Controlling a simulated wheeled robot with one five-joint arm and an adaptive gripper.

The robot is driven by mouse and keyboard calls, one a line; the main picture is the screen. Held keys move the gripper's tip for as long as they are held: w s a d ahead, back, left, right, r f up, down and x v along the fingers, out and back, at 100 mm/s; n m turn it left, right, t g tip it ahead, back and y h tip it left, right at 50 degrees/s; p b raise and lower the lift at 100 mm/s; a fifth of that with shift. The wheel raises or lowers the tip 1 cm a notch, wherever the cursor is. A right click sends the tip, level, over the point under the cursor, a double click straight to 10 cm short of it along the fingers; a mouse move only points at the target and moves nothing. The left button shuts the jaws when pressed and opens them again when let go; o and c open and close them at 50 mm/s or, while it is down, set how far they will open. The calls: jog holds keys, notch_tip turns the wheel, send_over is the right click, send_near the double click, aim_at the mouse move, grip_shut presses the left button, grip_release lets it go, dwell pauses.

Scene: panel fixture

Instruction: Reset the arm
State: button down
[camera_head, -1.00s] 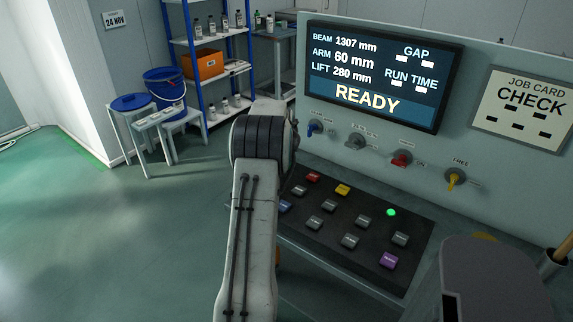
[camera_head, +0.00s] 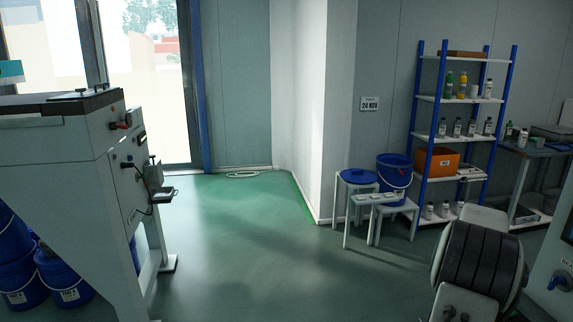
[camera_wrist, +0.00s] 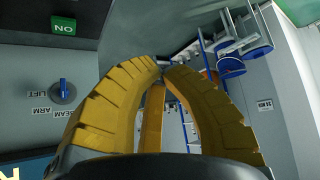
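My gripper (camera_wrist: 164,68) shows in the wrist view as ridged yellow fingers curving inward, their tips almost meeting, with nothing seen held. A narrower yellow part shows between them. The wrist view is upside down. It shows the panel (camera_wrist: 30,135) at left with a blue knob (camera_wrist: 62,91) labelled LIFT, ARM and BEAM, apart from the fingers. In the head view only the panel's edge (camera_head: 548,262) shows at far right, with the blue knob (camera_head: 560,281).
A grey machine (camera_head: 75,165) with blue buckets (camera_head: 62,280) stands at left. Blue-posted shelves (camera_head: 462,97) with bottles and an orange box (camera_head: 436,162) stand at right. White stools (camera_head: 358,205) and a blue bucket (camera_head: 394,172) are beside them. The middle green floor (camera_head: 235,250) is clear.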

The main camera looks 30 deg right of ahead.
jog(key=w+a+r+n+t+y+p, duration=0.1)
jog(key=w+a+r+n+y, duration=0.2)
jog(key=a, duration=1.4)
jog(key=w+a+r+n+y+p, duration=0.1)
jog(key=w+a+r+n, duration=0.25)
jog(key=a, duration=1.25)
jog(key=s+a+n+y, duration=0.1)
jog(key=s+a+n, duration=0.2)
jog(key=s+a, duration=0.5)
jog(key=s+a+f+n+g+y+p, duration=0.1)
jog(key=s+a+n+y, duration=0.1)
jog(key=s+a, duration=0.5)
jog(key=a+n, duration=0.1)
jog(key=a, duration=0.5)
jog(key=shift+s+a+f, duration=0.3)
jog(key=shift+s, duration=0.1)
